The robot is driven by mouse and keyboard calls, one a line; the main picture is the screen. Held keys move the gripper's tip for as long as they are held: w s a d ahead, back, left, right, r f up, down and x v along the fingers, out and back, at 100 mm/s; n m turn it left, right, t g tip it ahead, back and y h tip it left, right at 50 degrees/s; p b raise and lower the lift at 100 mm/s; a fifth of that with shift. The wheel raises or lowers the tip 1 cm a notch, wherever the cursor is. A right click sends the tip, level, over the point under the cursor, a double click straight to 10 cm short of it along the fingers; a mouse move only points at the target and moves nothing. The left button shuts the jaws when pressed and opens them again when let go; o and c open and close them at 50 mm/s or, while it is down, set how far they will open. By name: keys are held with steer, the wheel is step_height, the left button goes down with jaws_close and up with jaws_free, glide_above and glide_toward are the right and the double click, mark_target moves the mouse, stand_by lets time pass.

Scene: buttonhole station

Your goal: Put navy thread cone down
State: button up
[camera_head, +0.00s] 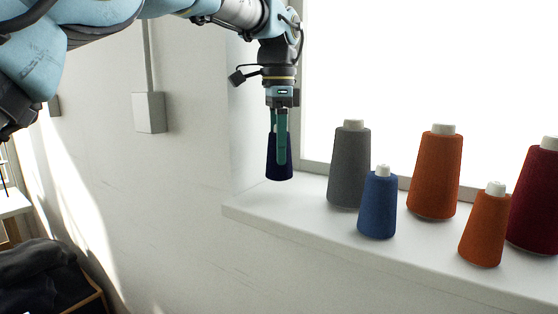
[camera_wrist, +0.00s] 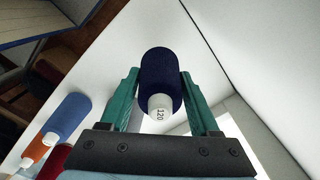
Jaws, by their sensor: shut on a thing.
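The navy thread cone (camera_head: 272,165) is upright in my gripper (camera_head: 281,150), over the left end of the white window sill (camera_head: 252,212). My gripper is shut on the cone, with its teal fingers on the cone's sides. In the wrist view the navy cone (camera_wrist: 161,78) sits between the two teal fingers (camera_wrist: 160,95), its white top marked 120 towards the camera. The cone's base looks close to the sill's level; I cannot tell whether it touches.
On the sill to the right stand a grey cone (camera_head: 349,165), a blue cone (camera_head: 378,205), a large orange cone (camera_head: 436,175), a smaller orange cone (camera_head: 485,230) and a dark red cone (camera_head: 535,200). The window frame (camera_head: 315,168) is behind. A wall box (camera_head: 149,112) is at left.

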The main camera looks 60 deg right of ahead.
step_height(320, 180, down, 3)
steer(key=shift+r+p, duration=0.1)
steer(key=shift+p, duration=0.6)
steer(key=shift+d+f+p, duration=0.15)
steer(key=shift+f+p, duration=0.05)
steer(key=shift+p, duration=0.1)
steer(key=shift+f, duration=0.25)
steer(key=shift+f, duration=0.15)
steer(key=o, duration=1.4)
steer(key=shift+o, duration=0.2)
step_height(320, 180, up, 12)
steer(key=shift+r+b, duration=0.2)
steer(key=shift+b, duration=0.45)
